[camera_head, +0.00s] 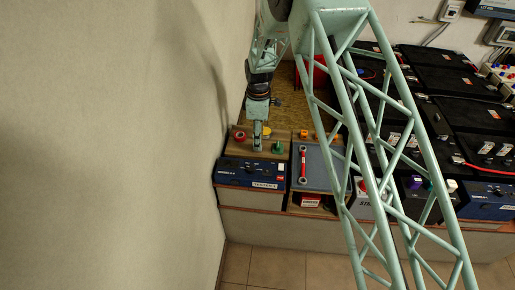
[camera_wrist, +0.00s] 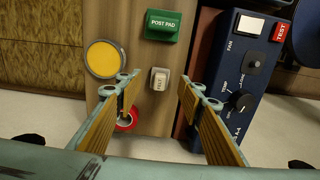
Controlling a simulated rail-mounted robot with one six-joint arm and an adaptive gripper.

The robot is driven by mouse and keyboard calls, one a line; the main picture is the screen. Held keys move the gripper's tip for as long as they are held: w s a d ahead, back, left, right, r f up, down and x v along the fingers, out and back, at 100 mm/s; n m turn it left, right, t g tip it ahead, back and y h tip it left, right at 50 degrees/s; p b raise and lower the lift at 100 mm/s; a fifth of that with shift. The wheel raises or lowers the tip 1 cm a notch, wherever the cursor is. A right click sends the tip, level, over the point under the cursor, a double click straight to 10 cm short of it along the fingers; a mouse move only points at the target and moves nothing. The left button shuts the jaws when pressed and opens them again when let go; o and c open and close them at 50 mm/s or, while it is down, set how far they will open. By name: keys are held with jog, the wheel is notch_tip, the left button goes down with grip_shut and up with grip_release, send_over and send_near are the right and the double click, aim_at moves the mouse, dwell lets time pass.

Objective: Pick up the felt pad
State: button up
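A small pale block (camera_wrist: 160,79) with a label that seems to read FELT lies on a brown wooden board (camera_wrist: 152,112), in the wrist view. My gripper (camera_wrist: 159,88) is open above the board, its two fingers apart and on either side of the block's near end in that picture. Nothing is held between the fingers. In the head view my gripper (camera_head: 258,148) points down over the board (camera_head: 236,147) by the wall, and I cannot make out the block there.
Around the block are a yellow disc (camera_wrist: 104,58), a green POST PAD block (camera_wrist: 163,25) and a red ring (camera_wrist: 127,121), partly behind my left finger. A blue tester (camera_wrist: 240,75) stands right. In the head view, a grey tray (camera_head: 318,170) holds a red-ended wrench (camera_head: 303,164).

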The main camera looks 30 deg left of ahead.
jog(key=shift+f, duration=1.55)
jog(key=c, duration=0.8)
